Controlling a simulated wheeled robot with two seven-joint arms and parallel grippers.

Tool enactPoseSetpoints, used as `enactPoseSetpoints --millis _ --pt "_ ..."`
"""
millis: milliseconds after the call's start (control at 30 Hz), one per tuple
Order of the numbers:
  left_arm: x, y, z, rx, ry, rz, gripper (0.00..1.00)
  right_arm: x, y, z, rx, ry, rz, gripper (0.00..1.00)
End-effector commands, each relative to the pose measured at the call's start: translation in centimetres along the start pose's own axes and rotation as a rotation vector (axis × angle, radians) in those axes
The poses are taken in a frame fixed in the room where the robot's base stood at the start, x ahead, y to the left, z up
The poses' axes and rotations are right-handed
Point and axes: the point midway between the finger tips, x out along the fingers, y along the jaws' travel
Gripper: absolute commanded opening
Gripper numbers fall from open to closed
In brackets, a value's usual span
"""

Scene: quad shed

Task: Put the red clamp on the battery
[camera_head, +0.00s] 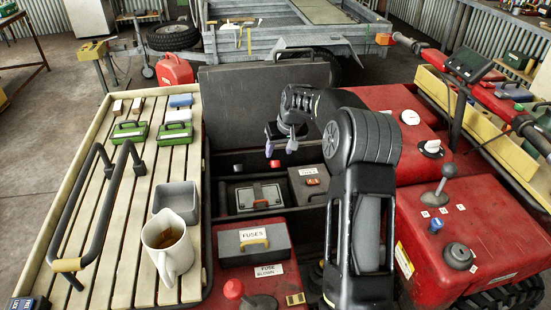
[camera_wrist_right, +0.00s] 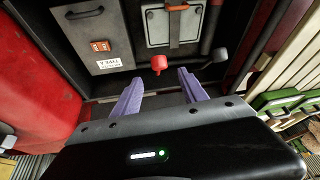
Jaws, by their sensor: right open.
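The red clamp (camera_head: 275,163) sits at the far side of the open compartment, just below my right gripper (camera_head: 280,150). In the right wrist view the red clamp (camera_wrist_right: 159,64) is ahead of the fingertips, apart from them. My right gripper (camera_wrist_right: 158,88) is open, with its two purple fingers spread and nothing between them. The battery (camera_head: 243,199), a grey-topped case with a strap across it, sits in the compartment on the near side of the clamp. It also shows in the right wrist view (camera_wrist_right: 157,28). My left gripper is out of view.
A dark clamp (camera_head: 238,168) lies left of the red one. A grey box with an orange switch (camera_head: 308,182) stands right of the battery. A fuse box (camera_head: 252,242) is in front. The raised lid (camera_head: 245,100) stands behind; a slatted rack (camera_head: 115,220) with a mug lies left.

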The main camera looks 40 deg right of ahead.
Motion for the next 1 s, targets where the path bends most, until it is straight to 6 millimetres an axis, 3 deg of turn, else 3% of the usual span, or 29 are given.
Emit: enactPoseSetpoints --millis 400,767,1000 --pt "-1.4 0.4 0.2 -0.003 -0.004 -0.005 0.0 5.8 -0.1 0.0 0.001 -0.002 -0.001 0.5" --pt "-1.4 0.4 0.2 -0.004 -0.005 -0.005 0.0 6.5 0.0 0.0 0.0 0.0 0.0 0.5" --pt "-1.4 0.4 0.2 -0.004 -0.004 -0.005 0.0 6.5 0.0 0.0 0.0 0.0 0.0 0.31"
